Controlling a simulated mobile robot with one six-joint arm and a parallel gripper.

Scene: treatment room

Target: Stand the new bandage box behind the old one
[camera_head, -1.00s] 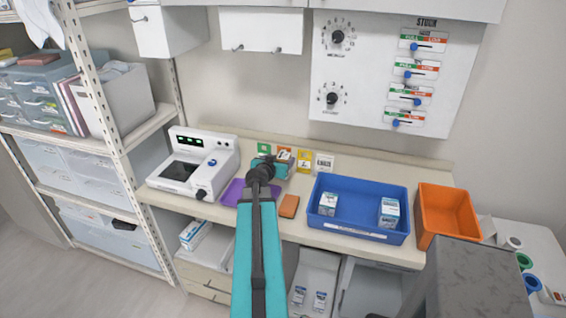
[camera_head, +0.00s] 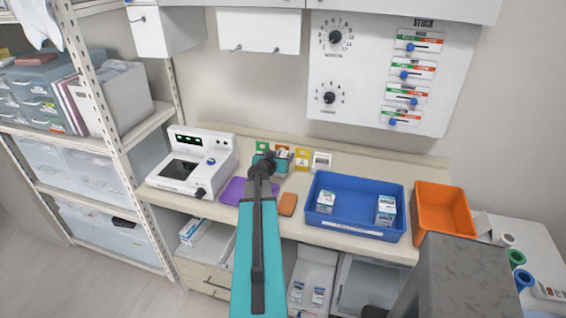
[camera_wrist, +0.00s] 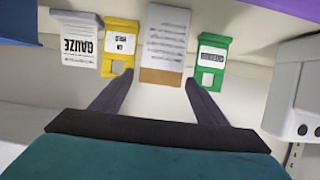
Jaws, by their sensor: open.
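Two small white boxes with blue-grey print stand in the blue tray, one at its left (camera_head: 325,202) and one at its right (camera_head: 386,210). Two similar small boxes (camera_head: 297,291) (camera_head: 318,296) are in a pale bin below the counter. I cannot tell which are old or new bandage boxes. My gripper (camera_head: 270,166) is over the counter, left of the blue tray. In the wrist view my gripper (camera_wrist: 159,80) is open and empty, its dark fingers spread toward a white-and-brown card. No bandage box shows clearly there.
The blue tray (camera_head: 357,232) is on the counter beside an orange bin (camera_head: 445,207). Left are a white device (camera_head: 190,160), a purple mat (camera_head: 233,191) and an orange-brown block (camera_head: 287,204).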

